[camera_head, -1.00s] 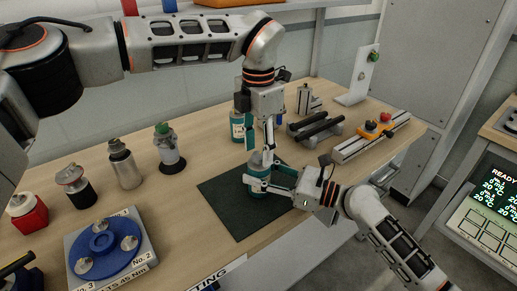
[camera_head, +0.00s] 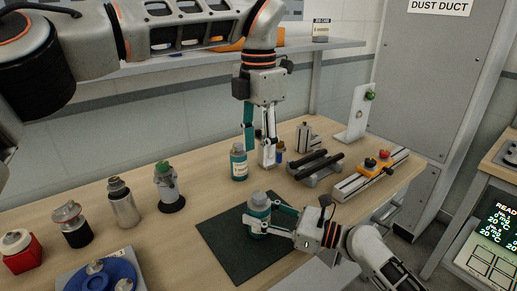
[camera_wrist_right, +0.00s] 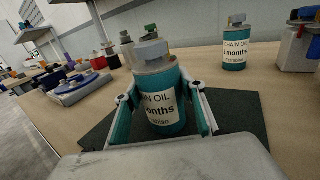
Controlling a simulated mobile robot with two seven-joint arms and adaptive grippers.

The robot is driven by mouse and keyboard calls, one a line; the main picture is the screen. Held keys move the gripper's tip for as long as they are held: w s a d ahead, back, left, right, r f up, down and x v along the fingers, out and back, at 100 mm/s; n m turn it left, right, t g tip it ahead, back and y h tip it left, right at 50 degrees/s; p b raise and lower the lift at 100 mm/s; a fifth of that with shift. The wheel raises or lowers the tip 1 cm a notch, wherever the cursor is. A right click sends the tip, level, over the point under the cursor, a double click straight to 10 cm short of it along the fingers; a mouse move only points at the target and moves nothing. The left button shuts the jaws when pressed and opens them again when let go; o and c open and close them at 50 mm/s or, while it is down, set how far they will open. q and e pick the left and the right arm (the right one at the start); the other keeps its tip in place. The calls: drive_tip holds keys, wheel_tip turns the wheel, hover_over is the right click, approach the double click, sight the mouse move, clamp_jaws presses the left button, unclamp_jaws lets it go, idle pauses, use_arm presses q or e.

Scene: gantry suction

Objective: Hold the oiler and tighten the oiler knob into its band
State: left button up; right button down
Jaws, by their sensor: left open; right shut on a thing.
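The oiler, a teal bottle (camera_head: 257,213) with a "Chain Oil" label, stands upright on a dark green mat (camera_head: 219,229). Its grey knob (camera_head: 259,197) sits on top; the wrist view shows the oiler (camera_wrist_right: 160,100) and knob (camera_wrist_right: 151,49) closer. I cannot make out a band on the knob. My right gripper (camera_head: 262,222) is shut around the oiler's body from the right, one finger on each side in the right wrist view. My left gripper (camera_head: 258,155) is open and empty, pointing down, above and behind the oiler and apart from its knob.
A second teal bottle (camera_head: 239,163) stands behind the mat, close to my left gripper. Black-barred fixtures (camera_head: 313,167) and a rail with red and orange parts (camera_head: 370,172) are at right. Several containers and a blue round tray (camera_head: 103,276) are at left. The mat's left part is clear.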

drive_tip(key=c, duration=1.2)
unclamp_jaws()
